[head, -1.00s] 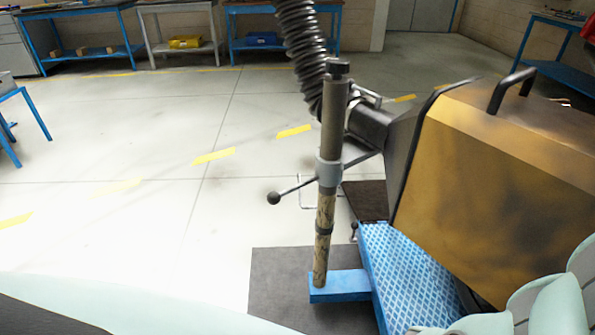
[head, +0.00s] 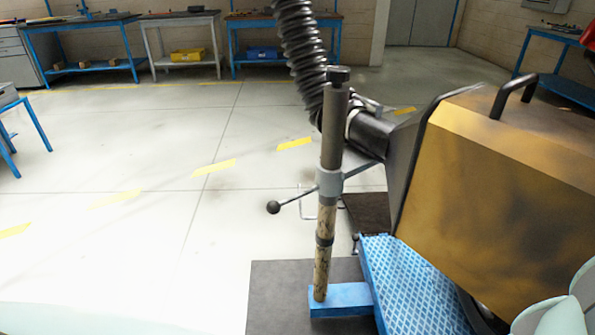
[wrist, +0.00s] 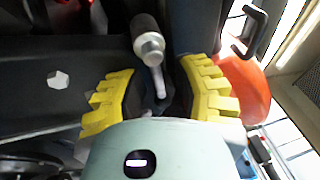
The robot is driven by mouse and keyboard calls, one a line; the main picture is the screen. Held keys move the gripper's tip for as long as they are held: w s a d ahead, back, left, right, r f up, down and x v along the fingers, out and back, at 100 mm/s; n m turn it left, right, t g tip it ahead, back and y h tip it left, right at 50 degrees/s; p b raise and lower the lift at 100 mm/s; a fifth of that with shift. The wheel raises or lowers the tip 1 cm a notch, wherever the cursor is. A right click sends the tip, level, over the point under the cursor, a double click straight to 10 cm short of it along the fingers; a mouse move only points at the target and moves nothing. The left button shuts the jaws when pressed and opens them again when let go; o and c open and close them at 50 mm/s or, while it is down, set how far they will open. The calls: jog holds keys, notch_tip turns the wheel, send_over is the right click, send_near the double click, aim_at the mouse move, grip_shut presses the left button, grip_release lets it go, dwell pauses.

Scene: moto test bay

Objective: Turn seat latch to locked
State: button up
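In the wrist view my gripper (wrist: 162,95) shows two yellow toothed fingers, spread apart. A grey metal cylinder with a rounded silver end (wrist: 149,46) lies just beyond the fingertips. A short thin light rod (wrist: 159,82) runs from it towards the gap between the fingers; I cannot tell whether either finger touches it. I cannot tell for sure which part is the seat latch or how it is set. The gripper is not visible in the head view.
In the head view a brown-gold box-shaped housing (head: 500,165) with a black handle stands at right. A post (head: 333,150) with a ball-ended lever (head: 274,207) stands on a blue foot. The wrist view shows a red-orange part (wrist: 243,88) at right. Open floor lies left.

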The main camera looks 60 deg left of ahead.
jog(key=shift+o, duration=0.8)
jog(key=shift+s, duration=0.1)
jog(key=v, duration=1.2)
jog(key=shift+a, duration=0.1)
